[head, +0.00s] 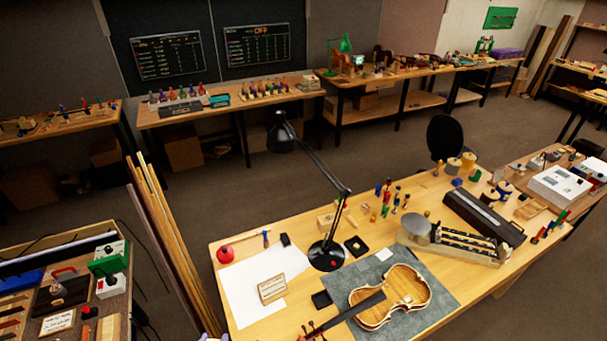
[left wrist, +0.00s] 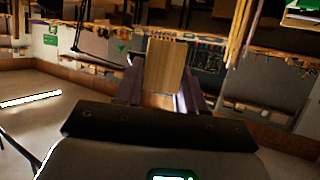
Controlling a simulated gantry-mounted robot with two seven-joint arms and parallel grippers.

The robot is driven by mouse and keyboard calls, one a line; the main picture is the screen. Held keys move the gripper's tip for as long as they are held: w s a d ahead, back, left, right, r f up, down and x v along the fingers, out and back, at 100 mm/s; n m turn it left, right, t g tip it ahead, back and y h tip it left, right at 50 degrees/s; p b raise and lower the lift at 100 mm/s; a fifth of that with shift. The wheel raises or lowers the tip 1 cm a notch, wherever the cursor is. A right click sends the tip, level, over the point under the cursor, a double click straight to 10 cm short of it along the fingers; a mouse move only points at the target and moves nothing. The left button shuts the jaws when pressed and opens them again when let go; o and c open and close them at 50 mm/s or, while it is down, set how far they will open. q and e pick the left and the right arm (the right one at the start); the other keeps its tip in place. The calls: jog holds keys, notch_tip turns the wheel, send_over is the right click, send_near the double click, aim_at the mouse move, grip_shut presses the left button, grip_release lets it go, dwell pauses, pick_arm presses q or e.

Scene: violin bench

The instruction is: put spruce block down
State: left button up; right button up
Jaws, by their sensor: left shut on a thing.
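The spruce block (left wrist: 165,66) is a pale, straight-grained wooden block. In the left wrist view it stands upright between the purple-grey fingers of my left gripper (left wrist: 162,88), which is shut on it. The block is held up in front of the camera, with the room behind it; no surface shows touching it. In the head view only a small purplish bit, probably of my left gripper (head: 207,337), shows at the bottom edge, near the workbench's front left corner. I cannot make out the block there. My right gripper is in neither view.
A tool-covered table (head: 118,300) is further left.

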pick_arm(q)
jog(key=shift+r, duration=0.3)
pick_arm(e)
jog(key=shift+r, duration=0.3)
pick_arm(q)
jog(key=shift+r, duration=0.1)
